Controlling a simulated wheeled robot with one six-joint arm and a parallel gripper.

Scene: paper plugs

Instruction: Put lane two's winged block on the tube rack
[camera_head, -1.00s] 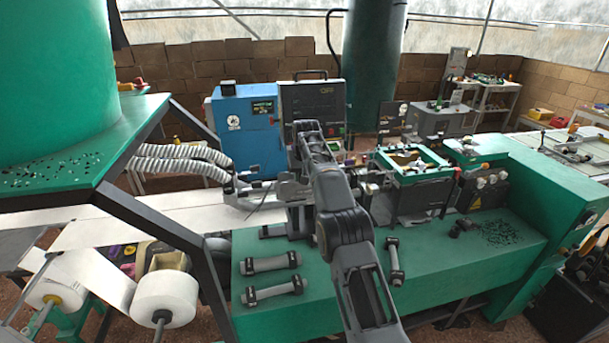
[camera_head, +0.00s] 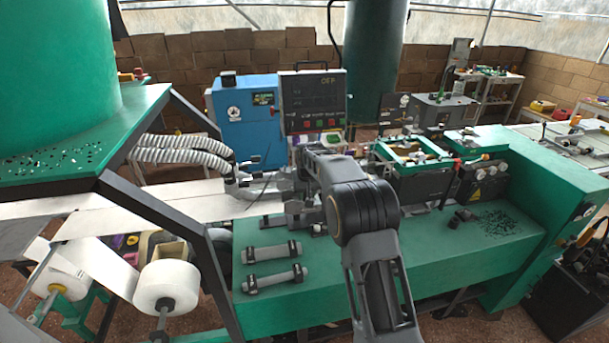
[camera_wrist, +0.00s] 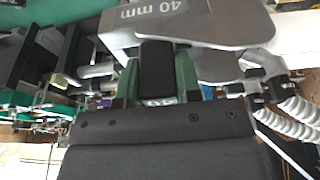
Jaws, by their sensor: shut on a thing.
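In the wrist view my gripper (camera_wrist: 158,62) has its two green fingers closed on the sides of a small black block (camera_wrist: 157,75), the piece I take as the winged block. Two grey tubes with black clamps, one rear (camera_head: 271,253) and one front (camera_head: 275,281), lie on the green bench. I cannot tell clearly which part is the tube rack.
The green bench top (camera_head: 450,265) has free room to the right of my arm, with dark scraps (camera_head: 500,222) farther back. A control panel (camera_head: 312,100) and a blue cabinet (camera_head: 245,120) stand behind. A white paper roll (camera_head: 166,286) hangs at front left.

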